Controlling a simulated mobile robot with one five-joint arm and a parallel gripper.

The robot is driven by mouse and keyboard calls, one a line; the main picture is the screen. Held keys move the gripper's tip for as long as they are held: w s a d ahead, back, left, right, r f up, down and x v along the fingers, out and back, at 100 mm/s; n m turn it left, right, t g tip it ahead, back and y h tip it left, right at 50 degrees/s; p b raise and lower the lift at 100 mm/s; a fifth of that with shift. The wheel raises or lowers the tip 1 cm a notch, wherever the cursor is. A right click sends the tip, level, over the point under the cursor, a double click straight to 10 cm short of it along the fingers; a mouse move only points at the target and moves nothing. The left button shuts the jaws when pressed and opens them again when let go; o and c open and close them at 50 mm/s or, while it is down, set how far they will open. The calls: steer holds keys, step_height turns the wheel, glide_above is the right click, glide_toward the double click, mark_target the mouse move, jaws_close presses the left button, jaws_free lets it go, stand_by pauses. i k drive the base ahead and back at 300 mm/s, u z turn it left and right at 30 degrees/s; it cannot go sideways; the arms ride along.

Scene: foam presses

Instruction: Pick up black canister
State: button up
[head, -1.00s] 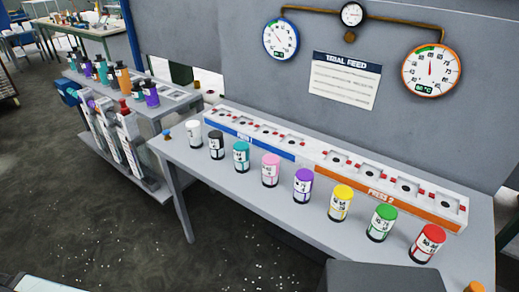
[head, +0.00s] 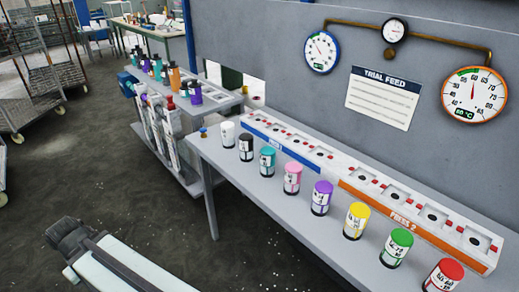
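The black canister (head: 246,148) has a dark lid and a pale label. It stands upright on the grey bench, second from the left in a row, between the white canister (head: 227,134) and the teal canister (head: 267,162). Nothing covers it. My gripper (head: 66,234) is at the lower left, at the end of my pale arm, over the floor and well away from the bench. I cannot make out whether its fingers are open or shut.
The row runs on through pink (head: 292,179), purple (head: 321,198), yellow, green and red canisters, with narrow gaps. Behind them are the blue-fronted Press 1 (head: 285,152) and orange-fronted Press 2 (head: 400,218). A rack of bottles (head: 180,95) stands left. Floor before the bench is clear.

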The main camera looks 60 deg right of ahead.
mark_target(245, 144)
steer(key=z, duration=0.3)
steer(key=i, duration=1)
steer(key=u, duration=0.1)
